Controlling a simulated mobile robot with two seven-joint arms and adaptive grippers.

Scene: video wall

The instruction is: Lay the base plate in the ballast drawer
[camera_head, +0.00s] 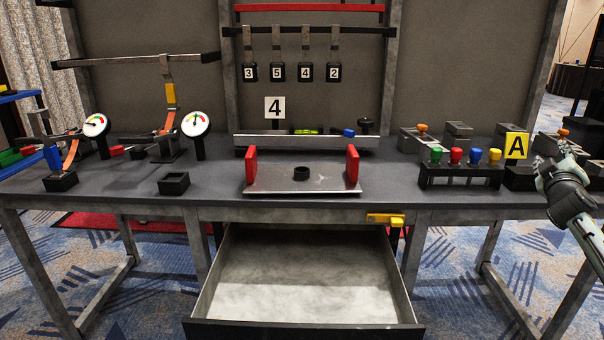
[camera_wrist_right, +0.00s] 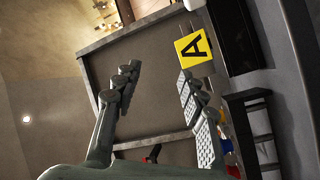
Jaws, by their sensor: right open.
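The base plate (camera_head: 280,182) is a flat grey metal plate with a red upright handle at each end and a dark round boss in the middle. It lies on the workbench near its front edge. The ballast drawer (camera_head: 303,322) hangs open below it and its pale floor looks empty. My right gripper (camera_head: 548,158) is over the right end of the bench, well to the right of the plate. In the right wrist view my right gripper (camera_wrist_right: 155,85) has its fingers wide apart with nothing between them. My left gripper is not in view.
A yellow A sign (camera_head: 516,146) and a rack of coloured knobs (camera_head: 460,176) stand beside my right gripper. A yellow latch (camera_head: 385,219) sits at the bench's front edge. Gauges (camera_head: 195,123) and a small black tray (camera_head: 174,184) are left of the plate. Numbered tags (camera_head: 277,72) hang above.

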